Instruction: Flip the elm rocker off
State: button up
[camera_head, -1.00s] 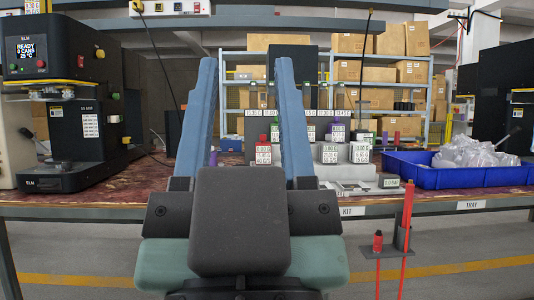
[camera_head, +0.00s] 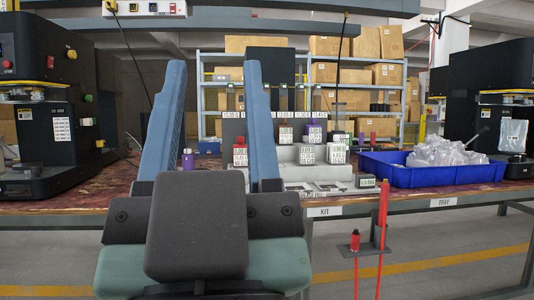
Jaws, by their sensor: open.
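A black seamer machine (camera_head: 35,100) stands at the left edge of the bench, cut off by the frame; the earlier view shows ELM lettering on it.
Labelled blocks (camera_head: 306,153) stand mid-bench behind and right of my gripper. A blue tray (camera_head: 405,175) of clear bags sits at the right, near another black machine (camera_head: 462,95). A red post (camera_head: 382,225) rises before the bench edge. A purple bottle (camera_head: 187,160) shows between the fingers.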

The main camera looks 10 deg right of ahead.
aim_at(51, 59)
jog(key=u, duration=1.1)
